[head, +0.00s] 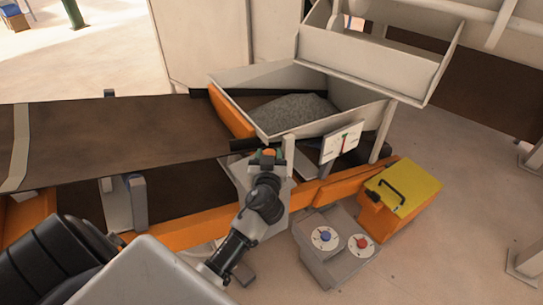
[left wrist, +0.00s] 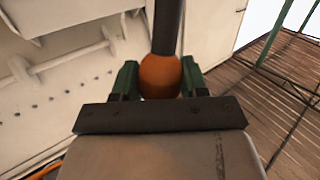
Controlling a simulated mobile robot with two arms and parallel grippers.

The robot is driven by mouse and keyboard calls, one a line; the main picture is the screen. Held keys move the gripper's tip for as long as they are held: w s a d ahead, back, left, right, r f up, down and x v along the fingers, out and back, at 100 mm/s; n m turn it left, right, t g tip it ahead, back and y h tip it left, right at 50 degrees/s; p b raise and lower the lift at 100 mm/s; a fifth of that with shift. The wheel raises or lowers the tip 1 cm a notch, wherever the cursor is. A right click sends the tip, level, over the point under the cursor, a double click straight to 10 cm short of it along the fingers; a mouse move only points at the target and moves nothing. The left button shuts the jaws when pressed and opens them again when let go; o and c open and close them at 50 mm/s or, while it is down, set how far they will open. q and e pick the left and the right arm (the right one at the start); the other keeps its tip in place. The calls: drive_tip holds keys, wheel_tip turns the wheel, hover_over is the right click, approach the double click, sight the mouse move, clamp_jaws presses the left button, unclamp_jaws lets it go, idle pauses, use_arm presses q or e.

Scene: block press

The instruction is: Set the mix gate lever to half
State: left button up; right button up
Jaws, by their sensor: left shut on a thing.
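The mix gate lever has an orange ball knob (left wrist: 160,76) on a dark rod (left wrist: 168,25), seen large in the left wrist view. My left gripper (head: 268,155) is at the lever beside the conveyor in the head view, with its green fingers on both sides of the knob. It is shut on the knob, and in the head view the gripper hides most of the lever. A white dial plate (head: 341,142) with a small red and green pointer stands to the right of the lever. The pointer looks near upright, but its marks are too small to read. My right gripper is not in view.
A hopper (head: 225,84) holding grey gravel (head: 295,114) stands behind the lever. A dark conveyor belt (head: 110,135) runs left. At the right front are a control box (head: 322,262) with blue and red knobs and a yellow-lidded orange box (head: 405,187).

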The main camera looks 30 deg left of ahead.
use_arm(q)
drive_tip(key=shift+w+a+r+n+g+h+p, duration=0.2)
drive_tip(key=shift+a+r+g+p, duration=0.1)
drive_tip(key=shift+a+p, duration=0.25)
drive_tip(key=shift+w+a+r+n+g+h+p, duration=0.1)
drive_tip(key=shift+w+a+r+n+g+p, duration=0.2)
drive_tip(key=shift+p, duration=0.35)
drive_tip(key=shift+w+a+f, duration=0.15)
drive_tip(key=shift+a, duration=0.3)
drive_tip(key=shift+w+a+f, duration=0.1)
drive_tip(key=shift+a+f, duration=0.05)
drive_tip(key=shift+a, duration=0.45)
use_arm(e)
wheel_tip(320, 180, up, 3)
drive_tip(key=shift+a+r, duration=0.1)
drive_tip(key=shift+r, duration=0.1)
use_arm(q)
drive_tip(key=o, duration=1.3)
drive_tip(key=b+v, duration=0.2)
drive_tip(key=v, duration=0.8)
drive_tip(key=shift+s+d+r, duration=0.1)
drive_tip(key=shift+s+r, duration=0.15)
drive_tip(key=shift+s, duration=0.05)
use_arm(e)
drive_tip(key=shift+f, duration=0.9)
